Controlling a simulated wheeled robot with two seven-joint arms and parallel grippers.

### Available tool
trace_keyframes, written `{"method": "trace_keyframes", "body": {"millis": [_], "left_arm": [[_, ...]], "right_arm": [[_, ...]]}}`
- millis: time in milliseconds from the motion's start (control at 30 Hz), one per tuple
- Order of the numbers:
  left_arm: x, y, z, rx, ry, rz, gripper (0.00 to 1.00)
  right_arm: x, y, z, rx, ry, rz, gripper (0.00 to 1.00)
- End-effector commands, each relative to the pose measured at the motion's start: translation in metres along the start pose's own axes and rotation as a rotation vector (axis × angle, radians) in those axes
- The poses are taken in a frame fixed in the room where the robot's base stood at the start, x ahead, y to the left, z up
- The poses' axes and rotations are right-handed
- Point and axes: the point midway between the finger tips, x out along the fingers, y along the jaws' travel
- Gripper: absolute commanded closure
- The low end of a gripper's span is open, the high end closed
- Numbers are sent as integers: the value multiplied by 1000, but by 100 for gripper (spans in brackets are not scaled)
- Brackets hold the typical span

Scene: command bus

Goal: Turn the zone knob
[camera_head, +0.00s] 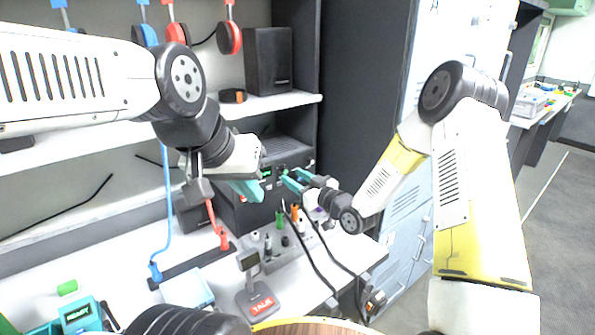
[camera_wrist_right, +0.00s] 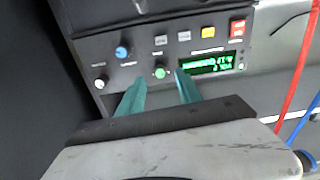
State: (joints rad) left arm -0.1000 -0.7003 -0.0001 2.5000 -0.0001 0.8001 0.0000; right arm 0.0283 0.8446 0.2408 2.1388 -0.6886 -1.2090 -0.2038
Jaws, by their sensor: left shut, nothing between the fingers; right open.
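The black control unit (camera_head: 240,212) stands on the desk under the shelf. In the right wrist view its front panel (camera_wrist_right: 205,60) carries a green knob (camera_wrist_right: 161,72), a blue knob (camera_wrist_right: 122,52) and a white knob (camera_wrist_right: 101,82). Their labels are too small to read, so I cannot tell which is the zone knob. My right gripper (camera_head: 289,180) (camera_wrist_right: 162,88) is open at the panel, its teal fingertips either side of the green knob in the picture; contact is unclear. My left gripper (camera_head: 256,190) is shut and empty before the unit, left of the right gripper.
The panel also has a lit green display (camera_wrist_right: 210,64) and several buttons, including a red one (camera_wrist_right: 238,28). A microphone base (camera_head: 262,302) and a grey box with small knobs (camera_head: 275,247) stand on the desk. Black cables (camera_head: 318,262) hang by the desk's right end.

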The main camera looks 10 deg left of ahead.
Motion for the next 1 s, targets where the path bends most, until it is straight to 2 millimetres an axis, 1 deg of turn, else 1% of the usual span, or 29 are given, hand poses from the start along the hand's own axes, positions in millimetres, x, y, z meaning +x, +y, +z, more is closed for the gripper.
{"method": "trace_keyframes", "body": {"millis": [33,200,333,567,600,767,800,1000], "left_arm": [[0,0,0,0,0,0,100],[0,0,0,0,0,0,100],[0,0,0,0,0,0,100],[0,0,0,0,0,0,100],[0,0,0,0,0,0,100],[0,0,0,0,0,0,100],[0,0,0,0,0,0,100],[0,0,0,0,0,0,100]], "right_arm": [[9,-1,0,0,2,-2,58],[28,0,0,0,1,0,58],[33,0,0,1,-1,1,58],[34,0,0,1,-1,1,58],[34,0,0,1,-1,1,66],[34,0,0,1,-1,1,97],[34,0,0,1,-1,1,100],[33,0,0,4,-1,1,100]]}}
